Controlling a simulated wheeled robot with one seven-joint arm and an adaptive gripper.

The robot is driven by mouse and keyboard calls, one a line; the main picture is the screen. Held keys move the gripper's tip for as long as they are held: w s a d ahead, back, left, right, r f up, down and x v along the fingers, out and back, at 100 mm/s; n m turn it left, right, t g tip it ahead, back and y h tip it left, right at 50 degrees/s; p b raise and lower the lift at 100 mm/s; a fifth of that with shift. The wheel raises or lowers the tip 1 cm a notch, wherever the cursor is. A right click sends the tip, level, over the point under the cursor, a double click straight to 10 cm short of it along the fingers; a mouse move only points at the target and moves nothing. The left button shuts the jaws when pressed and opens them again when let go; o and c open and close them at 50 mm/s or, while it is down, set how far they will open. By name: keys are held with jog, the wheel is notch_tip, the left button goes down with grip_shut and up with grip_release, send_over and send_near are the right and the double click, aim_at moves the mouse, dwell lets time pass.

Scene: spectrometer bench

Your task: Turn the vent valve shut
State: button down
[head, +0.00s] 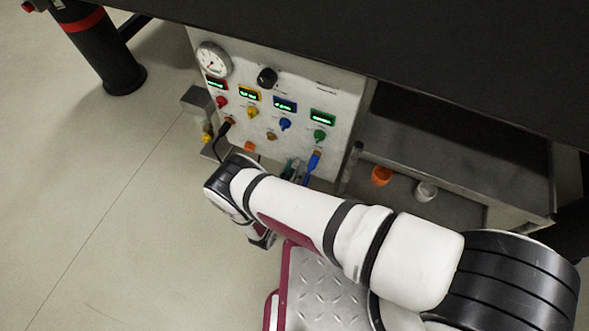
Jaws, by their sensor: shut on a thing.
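My arm reaches from the lower right toward the front of a pale instrument panel (295,90). Its far part bends down just in front of the panel's lower left. My gripper's fingers do not show; they are out of sight behind or below the arm. No part is clearly marked as the vent valve. A black round knob (267,78) stands on the panel right of a round dial gauge (213,60). A small yellow fitting (207,137) sits at the panel's left edge. What the hidden gripper touches does not show.
The panel carries small lit displays with red (221,102), yellow (253,112), blue (285,124) and green (319,135) knobs. A blue plug (314,161) and a black cable (225,128) hang low. An open shelf (455,160) holds orange (381,176) and white (426,191) cups.

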jog(key=c, duration=1.2)
grip_release()
jog(key=shift+c, duration=0.2)
jog(key=shift+s, duration=0.1)
jog(key=v, duration=1.2)
